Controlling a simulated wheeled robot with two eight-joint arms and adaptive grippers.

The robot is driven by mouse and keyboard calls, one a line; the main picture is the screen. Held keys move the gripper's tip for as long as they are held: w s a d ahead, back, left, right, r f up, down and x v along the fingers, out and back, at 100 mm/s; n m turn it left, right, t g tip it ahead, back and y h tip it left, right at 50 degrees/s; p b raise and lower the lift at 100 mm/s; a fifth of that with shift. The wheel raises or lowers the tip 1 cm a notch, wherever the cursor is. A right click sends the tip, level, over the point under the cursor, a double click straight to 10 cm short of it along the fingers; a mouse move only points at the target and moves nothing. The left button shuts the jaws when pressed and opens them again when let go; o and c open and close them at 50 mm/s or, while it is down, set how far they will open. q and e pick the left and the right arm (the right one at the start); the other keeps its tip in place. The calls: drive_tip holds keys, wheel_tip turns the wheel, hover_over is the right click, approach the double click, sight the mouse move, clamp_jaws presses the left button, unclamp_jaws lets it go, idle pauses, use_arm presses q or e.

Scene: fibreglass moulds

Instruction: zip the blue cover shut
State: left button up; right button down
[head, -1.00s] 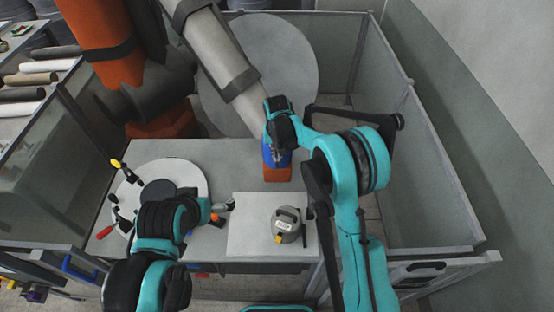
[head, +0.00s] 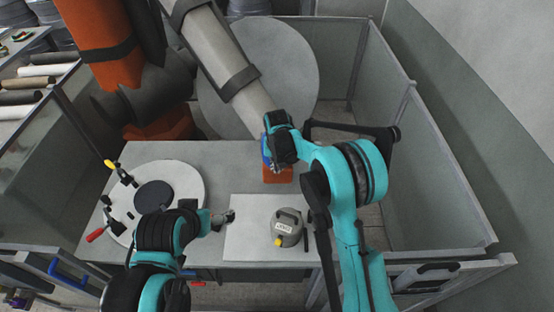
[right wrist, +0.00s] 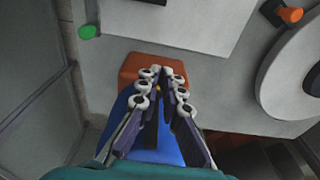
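The blue cover (head: 266,152) is on an orange block (head: 278,176) near the back middle of the bench, mostly hidden by my right gripper (head: 277,165). In the right wrist view the blue cover (right wrist: 150,150) spreads below the fingers, with the orange block (right wrist: 140,66) beyond. There my right gripper (right wrist: 160,72) has its fingertips nearly together, with a small yellow tab (right wrist: 157,88) between them. The zip line itself is hidden. My left gripper (head: 227,217) hangs near the left edge of a white sheet; its opening is too small to tell.
A grey lidded can (head: 287,228) stands on the white sheet (head: 245,245). A round white mould (head: 185,185) with clamps lies at left. A large orange and grey robot arm (head: 225,70) hangs behind. Panels (head: 430,170) close off the right side.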

use_arm(q)
drive_tip(key=shift+f, duration=0.15)
use_arm(e)
drive_tip(key=shift+f, duration=0.35)
use_arm(q)
drive_tip(key=shift+w+f, duration=0.3)
drive_tip(key=shift+w, duration=0.1)
use_arm(e)
drive_tip(key=s+r, duration=0.3)
drive_tip(key=r, duration=1)
drive_tip(key=shift+s, duration=0.35)
use_arm(q)
drive_tip(key=shift+f+b, duration=0.1)
drive_tip(key=shift+b, duration=0.25)
use_arm(e)
drive_tip(key=shift+f, duration=0.1)
